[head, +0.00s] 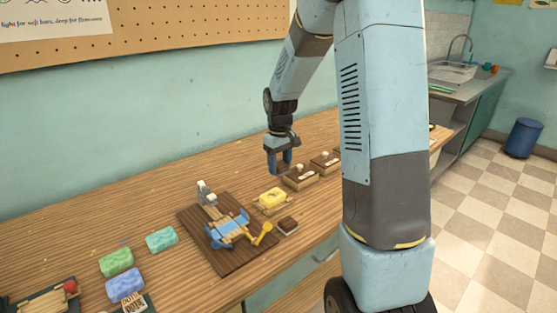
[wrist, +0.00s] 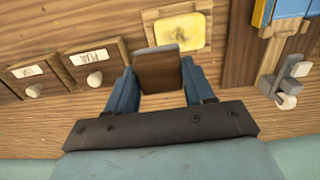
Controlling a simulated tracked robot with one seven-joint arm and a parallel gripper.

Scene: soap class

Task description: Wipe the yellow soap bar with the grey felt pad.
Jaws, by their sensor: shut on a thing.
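The yellow soap bar (head: 272,197) lies on a pale wooden tray beside the dark board in the head view. In the wrist view the soap (wrist: 192,24) shows brownish marks on its top. My gripper (head: 279,167) is above the bench, just behind the soap in the head view. In the wrist view my gripper (wrist: 160,82) is shut on a brown wooden block (wrist: 158,70), which overlaps the soap's near edge in the picture.
Labelled wooden boxes with pale knobs (head: 300,178) stand beside the soap. A dark board (head: 241,262) carries a blue and wooden fixture with a yellow handle. A small dark block (head: 288,226) lies near the front edge. Green (head: 116,262) and teal (head: 161,240) bars lie left.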

